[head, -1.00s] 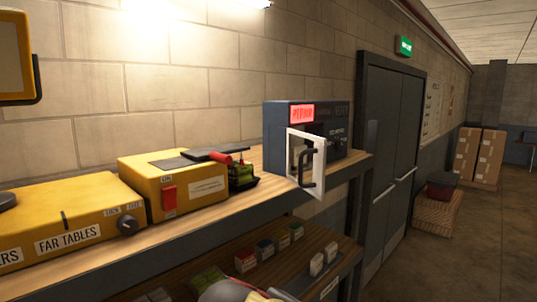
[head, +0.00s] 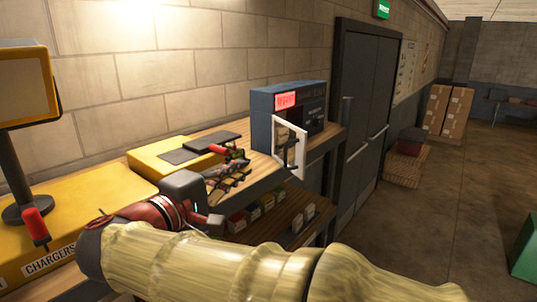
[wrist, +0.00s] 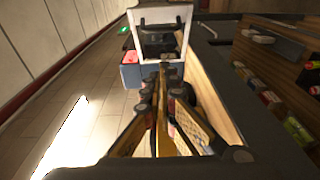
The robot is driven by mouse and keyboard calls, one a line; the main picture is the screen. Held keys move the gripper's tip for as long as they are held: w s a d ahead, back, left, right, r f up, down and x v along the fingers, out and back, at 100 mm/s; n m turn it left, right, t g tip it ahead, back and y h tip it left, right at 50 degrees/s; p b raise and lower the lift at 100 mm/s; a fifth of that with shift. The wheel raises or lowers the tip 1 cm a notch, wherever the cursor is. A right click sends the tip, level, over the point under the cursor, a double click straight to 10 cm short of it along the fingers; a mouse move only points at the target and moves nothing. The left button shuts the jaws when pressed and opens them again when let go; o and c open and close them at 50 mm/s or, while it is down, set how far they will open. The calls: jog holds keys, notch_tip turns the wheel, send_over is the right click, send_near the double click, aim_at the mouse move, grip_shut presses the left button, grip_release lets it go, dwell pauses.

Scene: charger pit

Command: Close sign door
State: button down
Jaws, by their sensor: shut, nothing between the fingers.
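The dark blue-grey box (head: 262,128) with a lit red sign (head: 286,100) stands on the right end of the upper shelf. Its small white-framed door (head: 303,150) with a dark handle stands open, swung out toward the shelf's front. In the wrist view, the door (wrist: 183,40) is at the top centre, its dark handle (wrist: 163,22) across it, and the box (wrist: 130,76) shows partly behind. My gripper (head: 241,168) is left of the door over the shelf, shut and empty. Its fingertips (wrist: 172,68) point toward the door's lower edge; I cannot tell if they touch.
A yellow unit (head: 160,158) and a red-handled tool (head: 218,149) are on the shelf near my gripper. A yellow screen (head: 25,85) stands at the left. Small boxes (head: 240,219) sit on the lower shelf.

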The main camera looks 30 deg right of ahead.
jog(key=w+d+p, duration=0.1)
jog(key=d+p, duration=0.2)
jog(key=d, duration=0.6)
jog(key=shift+w, duration=0.4)
jog(key=shift+s+f+b, duration=0.1)
jog(key=shift+f+b, duration=0.05)
jog(key=shift+b, duration=0.25)
jog(key=shift+s+d+n+t+y+b, duration=0.3)
jog(key=shift+d+n+t+y+b, duration=0.15)
jog(key=shift+t+b, duration=0.25)
